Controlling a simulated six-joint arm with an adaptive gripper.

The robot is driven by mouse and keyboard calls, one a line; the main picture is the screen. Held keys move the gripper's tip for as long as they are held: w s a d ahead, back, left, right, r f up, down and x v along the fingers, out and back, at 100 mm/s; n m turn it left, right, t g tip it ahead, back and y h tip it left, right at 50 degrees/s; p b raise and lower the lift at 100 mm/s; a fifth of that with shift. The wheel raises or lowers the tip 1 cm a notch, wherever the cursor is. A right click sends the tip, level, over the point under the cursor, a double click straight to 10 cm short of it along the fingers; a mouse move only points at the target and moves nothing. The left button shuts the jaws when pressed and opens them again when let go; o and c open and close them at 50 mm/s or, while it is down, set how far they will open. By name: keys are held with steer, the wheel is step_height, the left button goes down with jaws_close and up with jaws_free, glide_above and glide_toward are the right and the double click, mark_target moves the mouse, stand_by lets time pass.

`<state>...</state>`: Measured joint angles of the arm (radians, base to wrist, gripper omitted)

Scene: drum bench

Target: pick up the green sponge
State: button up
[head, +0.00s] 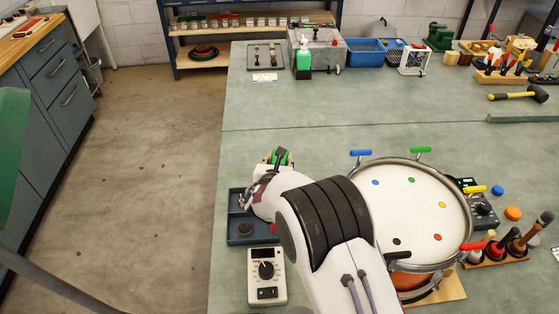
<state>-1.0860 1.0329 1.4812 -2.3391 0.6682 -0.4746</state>
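My arm reaches up from the bottom middle and bends over the left part of the bench. Its white wrist hides most of my gripper (280,156); a dark finger-like part shows at the far side of the wrist. A small green piece (288,158) shows right against that dark part, above a pale block. It may be the green sponge, but it is too small and too covered to be sure. I cannot tell whether the fingers are closed on it. No other clear green sponge shows.
A drum (415,205) with coloured clamps stands right of my arm. A dark blue tray (240,239) and a white meter (266,278) lie near the left edge. A green bottle (303,60), blue bin (366,52) and tools stand behind. The bench (300,115) is clear mid-way.

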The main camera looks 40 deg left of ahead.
steer(key=shift+r, duration=0.1)
steer(key=shift+r, duration=4.9)
